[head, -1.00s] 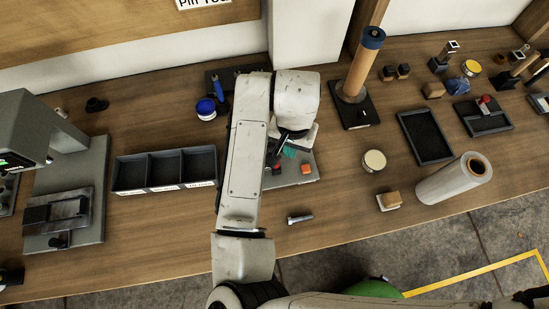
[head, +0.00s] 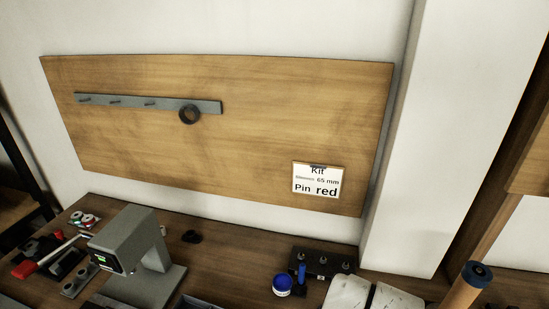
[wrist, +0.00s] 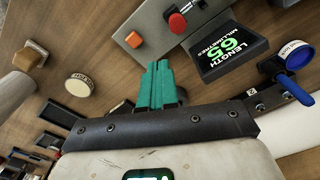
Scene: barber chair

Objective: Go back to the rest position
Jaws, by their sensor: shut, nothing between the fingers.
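My gripper (wrist: 161,85) shows in the wrist view as teal fingers, closed together with nothing between them. The fingers appear apart from these. In the head view only pale parts of my arm show at the bottom edge; the gripper is out of that view.
A grey machine (head: 135,255) and a blue-lidded jar (head: 282,285) stand on the bench. A round tin (wrist: 80,88) lies left of the fingers.

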